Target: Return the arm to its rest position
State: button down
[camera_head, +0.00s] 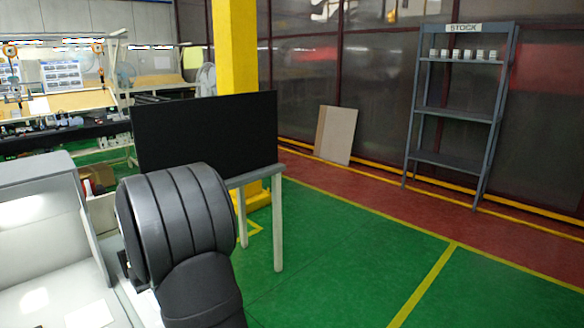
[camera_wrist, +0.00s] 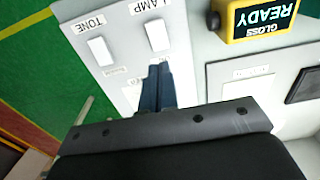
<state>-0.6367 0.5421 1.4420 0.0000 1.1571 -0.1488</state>
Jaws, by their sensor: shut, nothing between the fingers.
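My gripper (camera_wrist: 157,88) shows in the wrist view as two dark blue fingers side by side, closed together with nothing between them. The fingertips appear over a white panel (camera_wrist: 130,50), just below the rocker switch (camera_wrist: 157,35) marked LAMP. I cannot tell whether they touch the panel. A second switch (camera_wrist: 101,51), marked TONE, is to the left. In the head view my gripper is hidden; only a thick black ribbed part of my arm shows at the lower left.
A yellow box (camera_wrist: 254,17) reading GLOSS READY stands right of the fingers. A black screen (camera_head: 205,130) stands behind my arm by a grey-topped table (camera_head: 262,174). A STOCK shelf (camera_head: 459,113) with several small cups is farther right. The green floor (camera_head: 350,250) is clear.

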notch_tip(320, 180, down, 7)
dwell(0.8)
jog(key=shift+r, duration=0.15)
jog(key=s+d+r, duration=0.2)
jog(key=r, duration=1.3)
jog(key=s+d+r+t+y, duration=0.1)
jog(key=s+d+r, duration=0.1)
jog(key=r, duration=1.3)
jog(key=shift+s+r, duration=0.2)
jog(key=shift+r, duration=0.1)
jog(key=shift+d, duration=0.1)
